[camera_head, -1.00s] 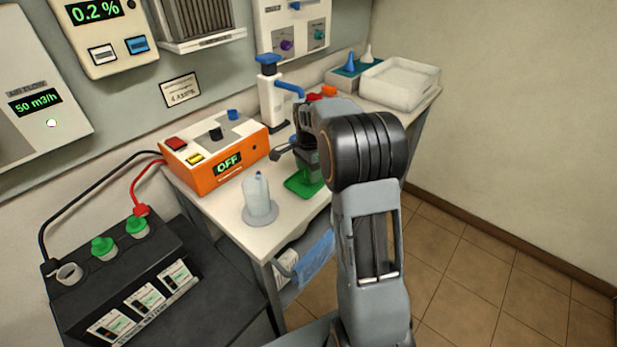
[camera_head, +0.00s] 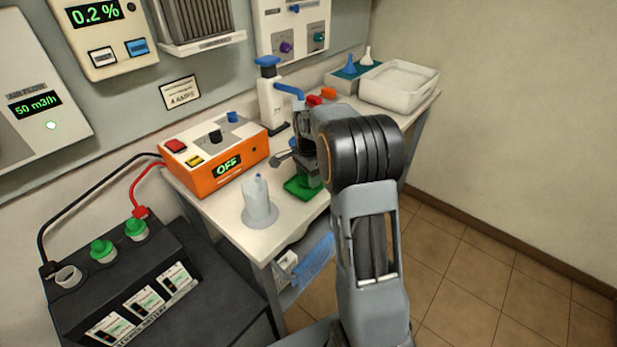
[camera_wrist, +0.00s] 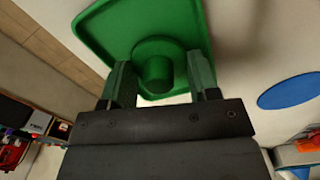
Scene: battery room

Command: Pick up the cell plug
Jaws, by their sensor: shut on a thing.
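The green cell plug (camera_wrist: 158,68), round with a wide flange, is between the two fingers of my gripper (camera_wrist: 160,82) in the wrist view. My gripper is shut on it. The plug is over the green tray (camera_wrist: 195,18); I cannot tell whether it still touches the tray. In the head view the green tray (camera_head: 293,188) lies on the white bench, and my gripper (camera_head: 308,178) is low over it. My arm and gripper hide the plug there.
The black battery (camera_head: 190,262) at lower left has two green plugs (camera_head: 103,248) and one open hole (camera_head: 68,275). A translucent bottle (camera_head: 257,203) stands left of the tray. An orange charger (camera_head: 205,178), a pump stand (camera_head: 272,100) and a white basin (camera_head: 400,85) are also on the bench.

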